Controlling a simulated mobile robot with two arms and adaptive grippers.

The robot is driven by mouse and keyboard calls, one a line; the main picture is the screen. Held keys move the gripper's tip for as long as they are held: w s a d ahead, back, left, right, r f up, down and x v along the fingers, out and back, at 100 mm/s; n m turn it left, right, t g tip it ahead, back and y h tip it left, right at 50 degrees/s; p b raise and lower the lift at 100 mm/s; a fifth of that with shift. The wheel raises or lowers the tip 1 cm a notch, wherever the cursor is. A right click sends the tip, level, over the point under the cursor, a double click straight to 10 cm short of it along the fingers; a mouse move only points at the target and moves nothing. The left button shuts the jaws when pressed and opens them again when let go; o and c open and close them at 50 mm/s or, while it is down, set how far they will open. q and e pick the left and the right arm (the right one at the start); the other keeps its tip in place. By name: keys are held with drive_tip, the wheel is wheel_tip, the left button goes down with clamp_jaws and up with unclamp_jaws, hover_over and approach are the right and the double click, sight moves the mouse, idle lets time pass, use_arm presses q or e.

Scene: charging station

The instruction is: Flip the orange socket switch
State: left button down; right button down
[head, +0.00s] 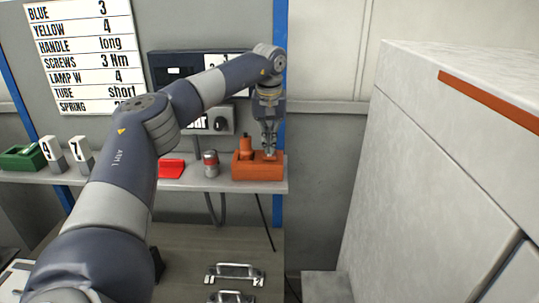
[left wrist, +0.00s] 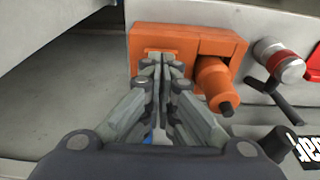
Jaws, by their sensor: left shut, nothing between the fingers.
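The orange socket (head: 258,171) is a block on the right end of the shelf. An orange plug-like cylinder (head: 246,146) stands up from its left part; in the left wrist view the cylinder (left wrist: 214,82) has a dark end. My left gripper (head: 269,152) points down over the right part of the socket, its fingers shut with nothing between them. In the left wrist view the fingertips (left wrist: 162,58) are at a rectangular outline on the socket's face (left wrist: 215,42). They cover most of the switch area, and I cannot tell whether they touch. My right gripper is out of view.
A grey-and-red cylinder (head: 210,164) and a red tray (head: 172,168) are left of the socket on the shelf (head: 220,184). A grey box with a knob (head: 220,122) is on the wall behind. A large pale cabinet (head: 440,180) stands at the right.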

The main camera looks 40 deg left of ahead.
sight(270, 156)
use_arm(q)
drive_tip(key=shift+f, duration=0.1)
idle(0.3)
drive_tip(key=shift+f+b, duration=0.3)
drive_tip(key=shift+f, duration=0.6)
idle(0.4)
wheel_tip(270, 156, up, 5)
drive_tip(key=p, duration=0.6)
drive_tip(key=shift+r, duration=0.1)
drive_tip(key=shift+r+p, duration=0.6)
drive_tip(key=shift+r, duration=0.35)
drive_tip(key=shift+f, duration=0.1)
